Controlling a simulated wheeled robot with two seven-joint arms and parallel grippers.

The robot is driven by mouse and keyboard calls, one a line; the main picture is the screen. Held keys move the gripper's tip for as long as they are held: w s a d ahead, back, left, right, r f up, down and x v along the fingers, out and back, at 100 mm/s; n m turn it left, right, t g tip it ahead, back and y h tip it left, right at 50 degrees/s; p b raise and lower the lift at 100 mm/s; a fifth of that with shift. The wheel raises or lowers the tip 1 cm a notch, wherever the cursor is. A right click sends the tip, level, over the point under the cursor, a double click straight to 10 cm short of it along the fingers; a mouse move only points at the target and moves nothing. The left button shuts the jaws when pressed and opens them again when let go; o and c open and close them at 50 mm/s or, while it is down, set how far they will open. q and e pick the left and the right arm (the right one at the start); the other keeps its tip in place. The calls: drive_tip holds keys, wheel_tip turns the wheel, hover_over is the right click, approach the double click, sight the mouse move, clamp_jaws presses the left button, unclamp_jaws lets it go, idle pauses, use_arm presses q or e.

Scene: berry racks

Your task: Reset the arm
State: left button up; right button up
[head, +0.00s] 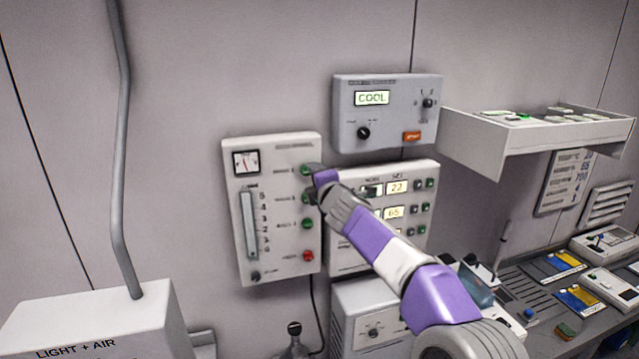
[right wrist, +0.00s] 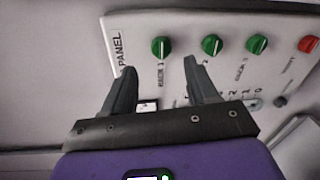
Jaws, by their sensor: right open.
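My right arm (head: 405,265) comes in from the lower right in the head view and reaches toward the white wall panel (head: 276,290). My right gripper (right wrist: 160,66) is open and empty, its two dark fingers spread in the right wrist view. The first green knob (right wrist: 161,47) shows just past the fingertips, in line with the gap between them. The second green knob (right wrist: 212,44), third green knob (right wrist: 257,43) and red knob (right wrist: 308,43) follow to the right. In the head view, the gripper partly covers the upper knobs. My left gripper is not in view.
A grey "COOL" box (head: 385,140) hangs above a display panel (head: 347,255), which my arm partly covers. A white shelf (head: 480,135) juts out at right. A desk with several devices (head: 520,285) stands lower right. A "LIGHT + AIR" box (head: 95,325) with a pipe (head: 120,150) is at left.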

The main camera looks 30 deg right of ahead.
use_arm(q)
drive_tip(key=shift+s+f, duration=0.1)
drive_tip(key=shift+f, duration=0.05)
use_arm(e)
drive_tip(key=shift+s+a, duration=0.15)
drive_tip(key=shift+s+f, duration=0.1)
